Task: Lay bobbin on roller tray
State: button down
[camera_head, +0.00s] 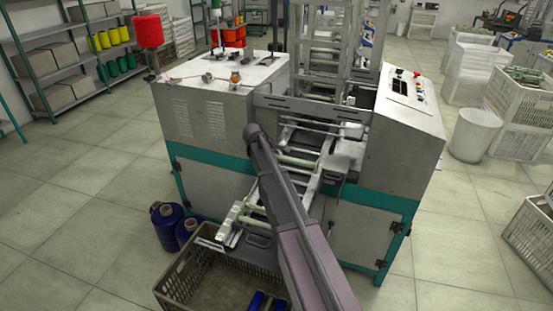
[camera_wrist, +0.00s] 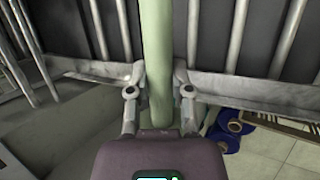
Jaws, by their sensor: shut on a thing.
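In the wrist view, my gripper (camera_wrist: 160,78) is shut on a pale green bobbin (camera_wrist: 156,40), with one finger on each side near its lower end. The bobbin points up the picture, roughly in line with the grey bars of the roller tray (camera_wrist: 225,84) behind it. I cannot tell whether it touches the bars. In the head view, the roller tray (camera_head: 233,238) slopes out from the machine front, and pale green bobbins (camera_head: 297,160) show on it. My arm crosses in front of it and hides part. My gripper cannot be made out there.
The white and teal winding machine (camera_head: 215,115) stands around the tray. A beige crate (camera_head: 180,284) with blue items is below the tray's front end, and blue cones (camera_head: 167,225) stand on the floor beside it. The floor at left is clear.

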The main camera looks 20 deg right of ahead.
jog(key=shift+r, duration=0.1)
dwell(0.7)
jog(key=shift+w+d+f+b, duration=0.15)
jog(key=shift+f+b, duration=1)
jog(key=shift+b, duration=0.05)
jog(key=shift+w+d+f+b, duration=0.1)
jog(key=shift+w+f+b, duration=0.05)
jog(key=shift+f+b, duration=1)
jog(key=shift+c, duration=2.2)
grip_release()
jog(key=o, duration=0.4)
jog(key=shift+o, duration=0.2)
jog(key=shift+r, duration=0.25)
